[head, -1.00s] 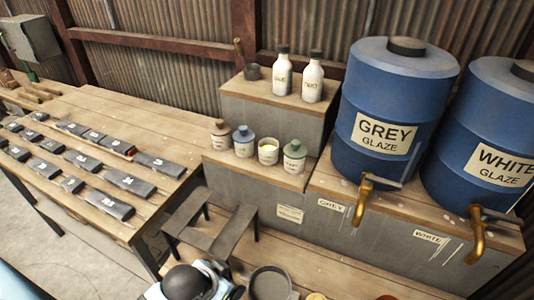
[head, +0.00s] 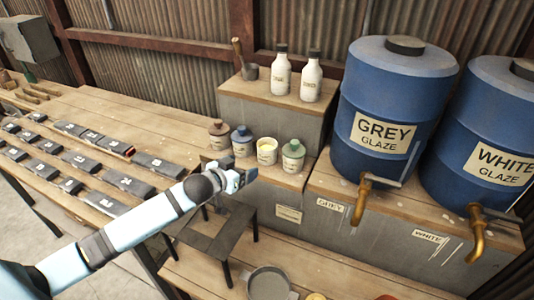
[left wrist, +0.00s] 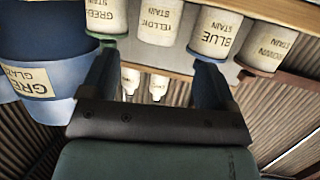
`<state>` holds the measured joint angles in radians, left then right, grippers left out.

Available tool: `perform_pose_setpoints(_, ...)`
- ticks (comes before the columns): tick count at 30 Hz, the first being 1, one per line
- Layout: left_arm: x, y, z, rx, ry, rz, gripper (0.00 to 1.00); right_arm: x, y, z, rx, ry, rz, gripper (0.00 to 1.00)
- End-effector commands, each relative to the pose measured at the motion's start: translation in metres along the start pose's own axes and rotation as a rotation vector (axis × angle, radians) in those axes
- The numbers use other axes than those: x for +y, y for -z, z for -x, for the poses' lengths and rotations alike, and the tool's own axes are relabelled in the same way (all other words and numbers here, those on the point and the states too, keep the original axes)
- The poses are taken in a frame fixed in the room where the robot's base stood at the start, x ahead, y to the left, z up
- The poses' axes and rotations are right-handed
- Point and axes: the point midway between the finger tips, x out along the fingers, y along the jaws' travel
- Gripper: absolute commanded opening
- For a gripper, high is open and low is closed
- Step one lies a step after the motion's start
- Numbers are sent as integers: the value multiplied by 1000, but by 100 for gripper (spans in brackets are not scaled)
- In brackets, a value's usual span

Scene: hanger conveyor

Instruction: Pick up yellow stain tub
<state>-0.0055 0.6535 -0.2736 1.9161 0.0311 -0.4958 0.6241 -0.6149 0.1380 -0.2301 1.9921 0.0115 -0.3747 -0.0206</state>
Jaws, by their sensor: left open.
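The yellow stain tub (head: 267,153) is a small white tub with pale yellow in its open top. It stands on the lower wooden shelf, between the blue stain tub (head: 243,142) and the green stain tub (head: 292,157). My left gripper (head: 246,178) is in front of and below the tubs, near the shelf's front edge. In the left wrist view, which is upside down, the open fingers (left wrist: 155,68) are empty. The labelled yellow tub (left wrist: 159,22) shows beyond the gap between them, apart from them. My right gripper is not in view.
The brown stain tub (head: 219,136) stands at the left end of the row. Two white bottles (head: 281,77) stand on the higher shelf behind. Blue glaze barrels (head: 385,115) with taps are on the right. A dark stool (head: 215,235) is below my left arm.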

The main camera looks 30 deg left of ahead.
Motion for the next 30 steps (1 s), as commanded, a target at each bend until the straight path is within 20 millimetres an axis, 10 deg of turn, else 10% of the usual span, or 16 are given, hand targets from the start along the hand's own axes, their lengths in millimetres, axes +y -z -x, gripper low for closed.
perform_pose_setpoints(10, 0, 2, -64, 0, 1, 2, 81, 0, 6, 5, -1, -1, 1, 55)
perform_pose_setpoints(30, -3, 2, -132, 0, 0, 0, 81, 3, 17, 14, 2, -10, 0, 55)
